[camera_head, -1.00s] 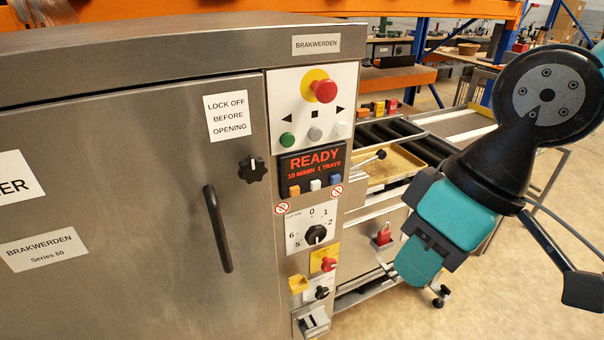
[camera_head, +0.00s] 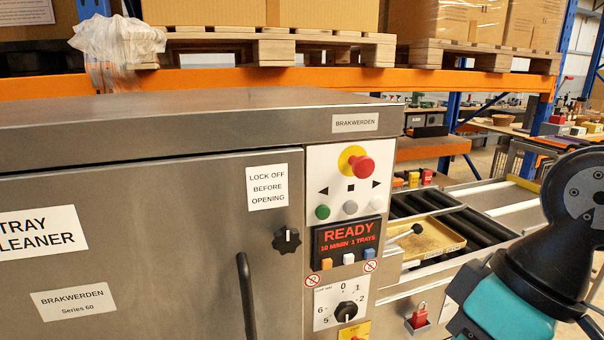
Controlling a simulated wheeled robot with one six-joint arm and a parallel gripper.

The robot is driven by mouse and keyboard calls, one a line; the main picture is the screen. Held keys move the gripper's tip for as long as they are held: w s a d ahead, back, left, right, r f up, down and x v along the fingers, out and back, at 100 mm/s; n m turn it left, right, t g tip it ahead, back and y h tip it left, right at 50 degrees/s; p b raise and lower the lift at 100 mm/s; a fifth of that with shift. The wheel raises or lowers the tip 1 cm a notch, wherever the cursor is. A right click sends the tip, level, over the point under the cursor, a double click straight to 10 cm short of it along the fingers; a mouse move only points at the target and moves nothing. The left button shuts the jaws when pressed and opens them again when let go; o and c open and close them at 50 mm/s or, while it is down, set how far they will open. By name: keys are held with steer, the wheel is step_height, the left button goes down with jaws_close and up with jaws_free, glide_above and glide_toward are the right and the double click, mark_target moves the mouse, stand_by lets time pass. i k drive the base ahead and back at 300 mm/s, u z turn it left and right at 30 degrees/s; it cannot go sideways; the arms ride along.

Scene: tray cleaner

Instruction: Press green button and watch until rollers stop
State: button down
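The green button (camera_head: 323,212) is at the left of a row under a white panel's arrow and square marks, on the front of the steel tray cleaner (camera_head: 170,230). Nothing covers it. The display (camera_head: 346,236) below reads READY in red, with a smaller line about M/MIN and TRAYS. Black rollers (camera_head: 487,233) show at the right, behind and beside a yellowish tray (camera_head: 440,233). Whether they turn cannot be told. My arm is at the lower right, well apart from the button; its gripper fingers are outside the picture.
A red emergency knob (camera_head: 362,167) sits above the buttons. A rotary dial (camera_head: 347,311) and a door handle (camera_head: 247,298) are lower on the machine. A red padlock (camera_head: 419,315) hangs at the right. Racking with pallets stands behind.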

mark_target(322, 213)
steer(key=z, duration=2.35)
steer(key=k, duration=1.4)
steer(key=u, duration=1.7)
steer(key=i, duration=0.5)
steer(key=u, duration=0.05)
